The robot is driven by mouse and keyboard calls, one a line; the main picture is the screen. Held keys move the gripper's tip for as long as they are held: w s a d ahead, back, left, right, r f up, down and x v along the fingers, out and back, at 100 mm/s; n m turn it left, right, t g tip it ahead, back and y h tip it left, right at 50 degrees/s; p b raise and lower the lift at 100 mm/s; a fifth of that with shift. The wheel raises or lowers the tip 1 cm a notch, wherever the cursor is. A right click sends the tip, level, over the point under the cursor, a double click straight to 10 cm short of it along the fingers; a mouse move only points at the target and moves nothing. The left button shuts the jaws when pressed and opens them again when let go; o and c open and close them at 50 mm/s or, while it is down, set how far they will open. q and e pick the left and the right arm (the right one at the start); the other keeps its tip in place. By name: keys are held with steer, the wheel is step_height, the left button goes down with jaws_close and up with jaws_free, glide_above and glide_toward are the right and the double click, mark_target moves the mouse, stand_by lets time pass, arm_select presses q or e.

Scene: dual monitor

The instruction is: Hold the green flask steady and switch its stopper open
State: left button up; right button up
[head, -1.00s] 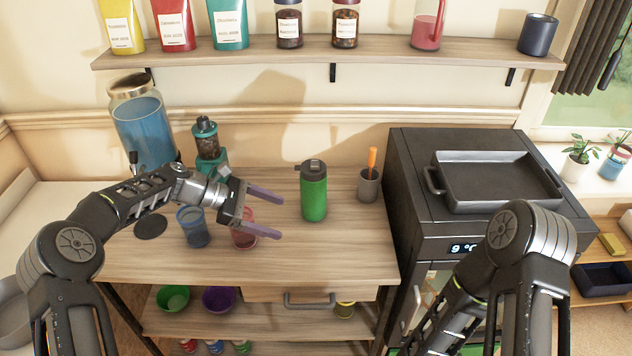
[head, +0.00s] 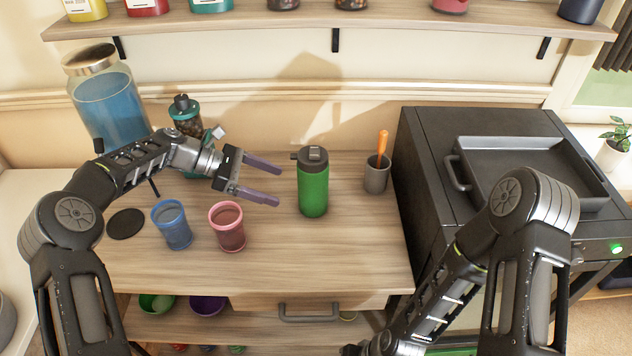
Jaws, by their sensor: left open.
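The green flask (head: 313,188) stands upright on the wooden table, right of the middle. Its dark grey stopper (head: 313,155) sits on top, with a small part sticking out to the left. I cannot tell from here whether the stopper is open or shut. My left gripper (head: 279,183) is open and empty, just left of the flask and apart from it, its two purple fingers pointing toward it. My right arm shows at the lower right, but its gripper is not clearly visible.
A grey cup (head: 376,178) with an orange-handled tool stands right of the flask. A blue cup (head: 173,226) and a pink cup (head: 228,228) stand front left. A grinder (head: 186,115) and a glass jar (head: 108,108) stand behind my left arm. A black oven (head: 425,190) borders the right.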

mark_target(300, 194)
arm_select(q)
steer(key=shift+b+x, duration=0.45)
steer(key=shift+x, duration=0.3)
steer(key=b+x, duration=0.2)
steer(key=x, duration=0.4)
steer(key=shift+d+f, duration=0.15)
steer(key=shift+d, duration=0.2)
steer(key=shift+b+x, duration=0.3)
steer(key=shift+x, duration=0.6)
